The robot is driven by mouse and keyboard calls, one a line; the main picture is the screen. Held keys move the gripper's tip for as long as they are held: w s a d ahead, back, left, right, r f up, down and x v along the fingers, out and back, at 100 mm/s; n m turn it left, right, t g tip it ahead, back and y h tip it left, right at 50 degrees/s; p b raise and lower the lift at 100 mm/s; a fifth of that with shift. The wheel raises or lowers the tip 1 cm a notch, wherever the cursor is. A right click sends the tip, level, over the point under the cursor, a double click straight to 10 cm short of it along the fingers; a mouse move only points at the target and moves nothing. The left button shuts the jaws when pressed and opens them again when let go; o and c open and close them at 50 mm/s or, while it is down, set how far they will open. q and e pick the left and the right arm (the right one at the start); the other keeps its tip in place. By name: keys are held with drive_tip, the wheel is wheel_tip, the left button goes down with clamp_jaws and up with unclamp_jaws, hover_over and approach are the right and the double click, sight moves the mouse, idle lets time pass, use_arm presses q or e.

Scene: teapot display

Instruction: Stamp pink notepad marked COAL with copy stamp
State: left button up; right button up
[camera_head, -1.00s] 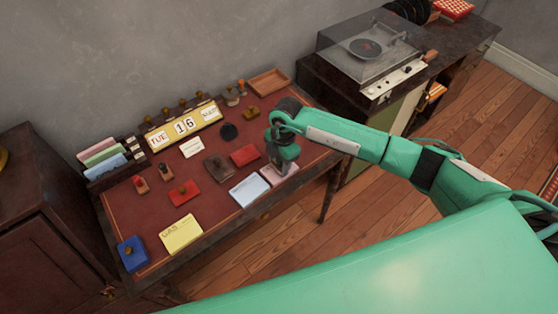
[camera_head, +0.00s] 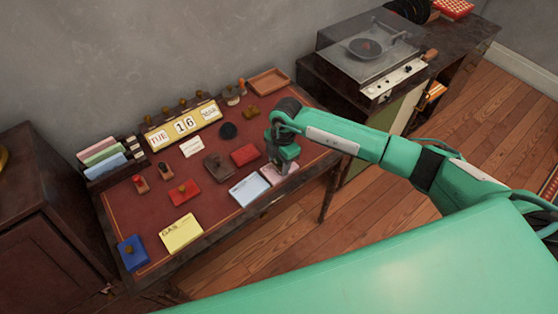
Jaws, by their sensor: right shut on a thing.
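The pink notepad (camera_head: 291,171) lies at the front right edge of the desk. Its marking cannot be read, since my right gripper covers much of it. My right gripper (camera_head: 282,167) points down over the pink notepad and is shut on a stamp. The stamp is mostly hidden by the gripper, and I cannot read its label or tell whether it touches the paper. My left gripper is out of view.
A light blue notepad (camera_head: 250,190) lies just left of the pink one, and a yellow notepad (camera_head: 182,233) marked GAS is farther left. A red ink pad (camera_head: 244,154), other stamps and a calendar (camera_head: 184,126) stand behind. A record player (camera_head: 370,55) stands right.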

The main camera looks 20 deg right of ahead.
drive_tip(key=shift+r+p, duration=2.75)
drive_tip(key=shift+r, duration=0.75)
